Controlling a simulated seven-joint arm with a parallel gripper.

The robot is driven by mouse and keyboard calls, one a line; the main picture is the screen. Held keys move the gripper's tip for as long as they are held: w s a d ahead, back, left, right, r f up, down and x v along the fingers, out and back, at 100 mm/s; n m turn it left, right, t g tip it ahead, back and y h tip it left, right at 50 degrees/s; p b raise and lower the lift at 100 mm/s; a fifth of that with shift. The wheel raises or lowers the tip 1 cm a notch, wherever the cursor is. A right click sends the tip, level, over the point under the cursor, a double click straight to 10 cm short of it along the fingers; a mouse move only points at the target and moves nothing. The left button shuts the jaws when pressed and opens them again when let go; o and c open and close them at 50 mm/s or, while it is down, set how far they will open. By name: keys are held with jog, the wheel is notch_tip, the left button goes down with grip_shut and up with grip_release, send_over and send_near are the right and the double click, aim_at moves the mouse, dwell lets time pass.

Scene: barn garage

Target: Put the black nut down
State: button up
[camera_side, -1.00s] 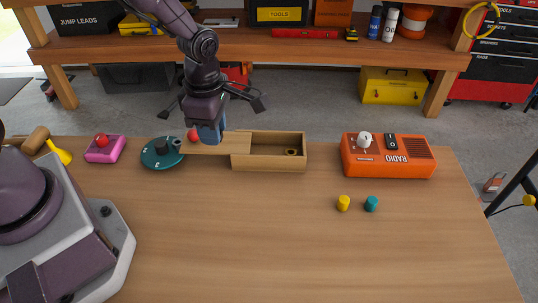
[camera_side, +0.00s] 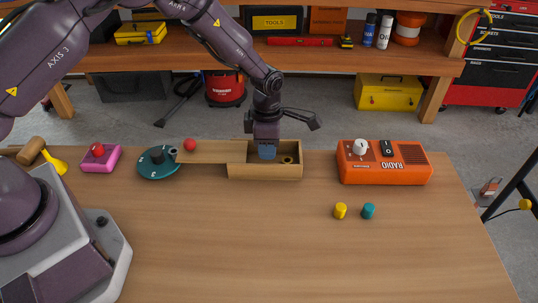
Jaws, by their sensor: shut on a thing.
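My gripper (camera_side: 267,153) points down with its blue fingertips inside the open part of a wooden box (camera_side: 265,172). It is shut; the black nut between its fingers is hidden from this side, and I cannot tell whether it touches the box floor. A brass-coloured ring or nut (camera_side: 287,160) lies in the box just right of the fingertips. The box's flat wooden lid (camera_side: 212,151) is slid out to the left, leaving the right part open.
Left of the box are a teal dial (camera_side: 157,163), a red ball (camera_side: 190,144), a pink block with a red knob (camera_side: 100,158) and a mallet (camera_side: 32,150). An orange radio (camera_side: 384,162) stands right. Yellow (camera_side: 340,210) and teal (camera_side: 368,211) pegs stand in front.

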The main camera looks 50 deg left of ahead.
jog(key=shift+w+f, duration=0.15)
jog(key=shift+f, duration=0.8)
jog(key=shift+w+f, duration=0.1)
jog(key=shift+f, duration=0.8)
jog(key=shift+f, duration=0.15)
jog(key=o, duration=0.6)
